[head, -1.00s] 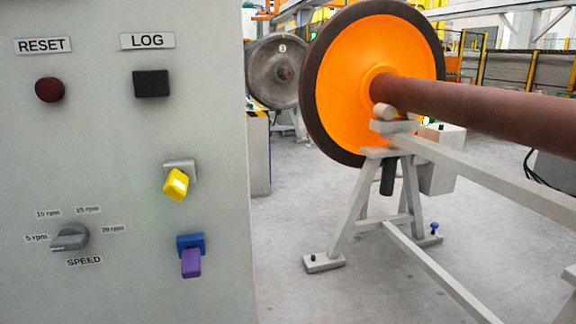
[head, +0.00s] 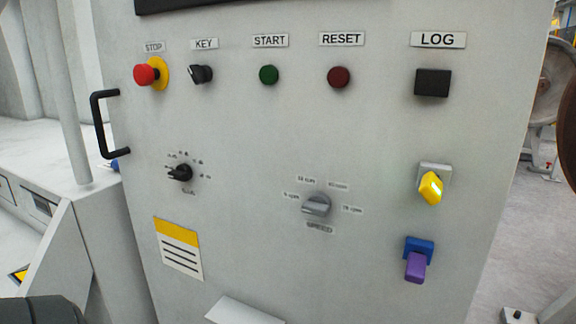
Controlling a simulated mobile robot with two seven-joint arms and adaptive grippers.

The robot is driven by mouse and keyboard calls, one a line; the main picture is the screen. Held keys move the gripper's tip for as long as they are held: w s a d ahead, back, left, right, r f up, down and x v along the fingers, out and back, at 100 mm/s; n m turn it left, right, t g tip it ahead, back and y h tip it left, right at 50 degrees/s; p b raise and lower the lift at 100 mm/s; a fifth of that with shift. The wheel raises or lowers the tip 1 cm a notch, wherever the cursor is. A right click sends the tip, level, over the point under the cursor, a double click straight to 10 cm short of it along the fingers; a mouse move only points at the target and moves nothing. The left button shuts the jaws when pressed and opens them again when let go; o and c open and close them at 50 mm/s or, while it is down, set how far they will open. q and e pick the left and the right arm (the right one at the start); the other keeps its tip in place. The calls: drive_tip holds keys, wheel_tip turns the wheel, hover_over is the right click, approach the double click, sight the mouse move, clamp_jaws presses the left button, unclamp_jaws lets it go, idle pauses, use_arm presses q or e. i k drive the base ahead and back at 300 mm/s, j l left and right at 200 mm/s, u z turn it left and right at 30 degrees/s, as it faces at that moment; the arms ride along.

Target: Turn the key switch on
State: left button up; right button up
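The key switch (head: 201,74) is a small black knob under the KEY label (head: 205,44), in the upper left of the grey control panel (head: 250,140) in the head view. Its handle sticks out from the panel; I cannot tell from its angle whether it is on or off. It stands between the red STOP button (head: 147,74) on a yellow base and the green START button (head: 269,75).
The panel also bears a dark red RESET button (head: 339,77), a black LOG button (head: 432,82), a grey SPEED knob (head: 316,205), a black dial (head: 180,173), and yellow (head: 431,187) and purple (head: 415,266) plugs. A black handle (head: 99,124) sticks out at the left edge.

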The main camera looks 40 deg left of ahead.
sight(202, 74)
drive_tip(key=u, duration=1.2)
drive_tip(key=k+l+u, duration=0.1)
drive_tip(key=k+u, duration=0.25)
drive_tip(key=k, duration=0.25)
